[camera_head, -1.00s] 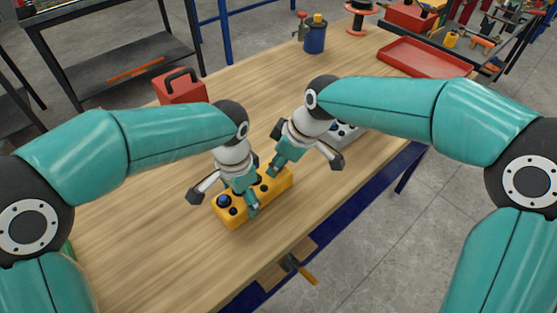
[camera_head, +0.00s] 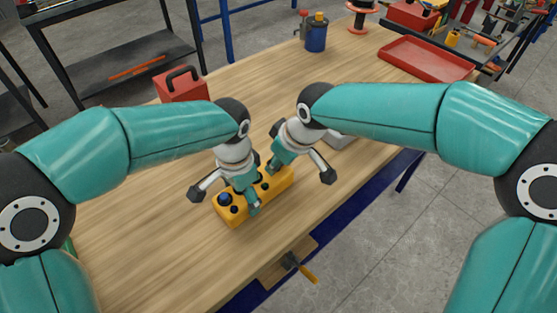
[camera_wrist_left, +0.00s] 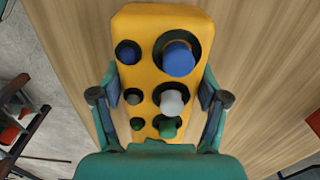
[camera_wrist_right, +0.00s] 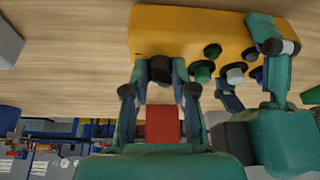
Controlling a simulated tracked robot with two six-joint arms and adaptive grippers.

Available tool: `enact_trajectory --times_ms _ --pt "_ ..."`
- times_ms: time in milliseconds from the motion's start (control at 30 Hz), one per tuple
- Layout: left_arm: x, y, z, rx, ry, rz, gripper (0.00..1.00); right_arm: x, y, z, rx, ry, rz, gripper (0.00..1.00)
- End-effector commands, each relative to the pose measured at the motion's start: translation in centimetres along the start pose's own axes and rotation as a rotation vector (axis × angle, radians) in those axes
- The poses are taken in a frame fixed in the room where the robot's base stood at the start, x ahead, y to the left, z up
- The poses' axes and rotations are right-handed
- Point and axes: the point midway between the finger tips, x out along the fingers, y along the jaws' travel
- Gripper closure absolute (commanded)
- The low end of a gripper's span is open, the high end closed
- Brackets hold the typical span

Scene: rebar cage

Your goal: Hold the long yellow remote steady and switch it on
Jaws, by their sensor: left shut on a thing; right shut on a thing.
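The long yellow remote (camera_head: 284,186) lies on the wooden table, with its buttons up. My left gripper (camera_head: 241,192) is shut across its width from above. In the left wrist view the fingers press on both long sides of the remote (camera_wrist_left: 147,20), beside blue, grey and green buttons (camera_wrist_left: 172,101). My right gripper (camera_head: 274,165) is at the remote's far end. In the right wrist view its fingers are shut around a black knob (camera_wrist_right: 160,69) on the remote (camera_wrist_right: 180,28). The knob is hidden in the head view, and I cannot tell its setting.
A grey box (camera_head: 341,143) sits partly hidden behind my right gripper. A red toolbox (camera_head: 180,90), a blue canister (camera_head: 316,36) and a red tray (camera_head: 425,59) stand farther back. A clamp (camera_head: 291,262) is at the table's front edge.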

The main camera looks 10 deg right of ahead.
Motion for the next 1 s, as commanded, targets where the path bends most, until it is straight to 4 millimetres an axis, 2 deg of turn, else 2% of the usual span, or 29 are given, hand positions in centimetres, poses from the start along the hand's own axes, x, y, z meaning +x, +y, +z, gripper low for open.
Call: enact_trajectory --times_ms 33,67,200,467,633,767,1000 --pt "0.0 0.2 0.1 0.002 -0.006 0.004 0.8 0.0 0.2 -0.1 0.002 0.006 0.004 1.0" --pt "0.0 0.2 0.1 0.002 -0.006 0.004 0.8 0.0 0.2 -0.1 0.002 0.005 0.004 0.69" --pt "0.1 0.1 0.1 0.002 -0.006 0.004 0.8 0.0 0.1 -0.1 0.001 0.004 0.002 0.49" --pt "0.1 0.1 0.1 0.001 -0.005 0.003 0.8 0.0 0.1 0.0 0.0 0.002 0.001 0.49" --pt "0.1 0.1 0.1 0.0 -0.004 0.002 0.8 -0.9 0.1 -0.1 0.001 0.004 0.002 0.49" --pt "0.1 0.0 0.1 -0.001 -0.004 0.002 0.8 -2.8 0.1 -0.1 0.002 0.005 0.002 0.49" --pt "0.1 0.0 0.1 -0.001 -0.003 0.001 0.8 -7.6 0.1 -0.2 0.0 0.007 0.003 0.49"
